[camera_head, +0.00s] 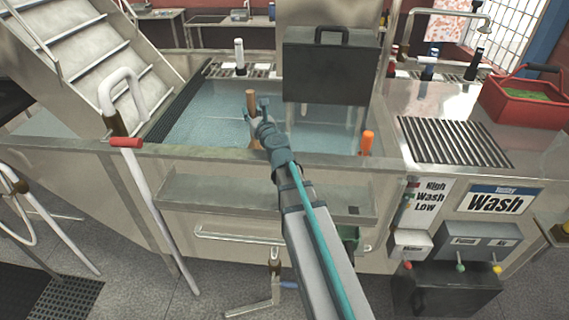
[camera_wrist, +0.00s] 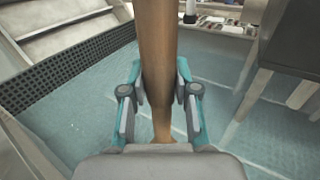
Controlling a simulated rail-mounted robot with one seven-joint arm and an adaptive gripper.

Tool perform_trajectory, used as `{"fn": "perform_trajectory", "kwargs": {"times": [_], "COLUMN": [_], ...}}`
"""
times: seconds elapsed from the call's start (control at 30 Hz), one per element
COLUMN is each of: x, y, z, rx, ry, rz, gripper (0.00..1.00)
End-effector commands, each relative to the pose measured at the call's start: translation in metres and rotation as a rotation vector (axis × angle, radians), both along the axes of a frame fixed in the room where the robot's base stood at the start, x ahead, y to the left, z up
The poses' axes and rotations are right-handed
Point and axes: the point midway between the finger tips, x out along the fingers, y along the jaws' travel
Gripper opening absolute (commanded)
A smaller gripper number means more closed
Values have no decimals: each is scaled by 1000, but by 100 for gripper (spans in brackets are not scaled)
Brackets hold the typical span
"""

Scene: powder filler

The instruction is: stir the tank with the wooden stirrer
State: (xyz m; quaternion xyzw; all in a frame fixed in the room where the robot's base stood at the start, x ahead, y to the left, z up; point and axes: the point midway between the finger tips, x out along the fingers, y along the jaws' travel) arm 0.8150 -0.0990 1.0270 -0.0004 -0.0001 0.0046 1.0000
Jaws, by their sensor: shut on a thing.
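The tank (camera_head: 190,125) is a wide metal basin of pale blue water in the middle of the head view, and its water (camera_wrist: 80,115) fills much of the wrist view. My gripper (camera_head: 257,112) is over the tank near its front rim. It is shut on the wooden stirrer (camera_head: 251,100), a brown rod held roughly upright. In the wrist view the stirrer (camera_wrist: 158,50) passes between both fingers. Its lower end is partly hidden by my gripper, so I cannot tell how deep it reaches.
A dark box with a handle (camera_head: 330,70) stands over the tank's right part. An orange-topped handle (camera_head: 367,142) is at the front rim. Metal stairs (camera_head: 85,70) and a curved rail (camera_head: 125,90) are at left. A red basket (camera_head: 525,100) sits on the right counter.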

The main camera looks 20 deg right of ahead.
Motion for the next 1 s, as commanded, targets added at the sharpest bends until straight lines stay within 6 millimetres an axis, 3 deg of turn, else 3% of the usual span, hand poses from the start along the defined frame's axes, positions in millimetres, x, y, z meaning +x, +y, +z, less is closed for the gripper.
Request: {"fn": "perform_trajectory", "kwargs": {"times": [1.0], "x": [-91], "y": [-69], "z": [0], "rx": [1], "ry": [-1], "rz": [-3], "gripper": [0]}}
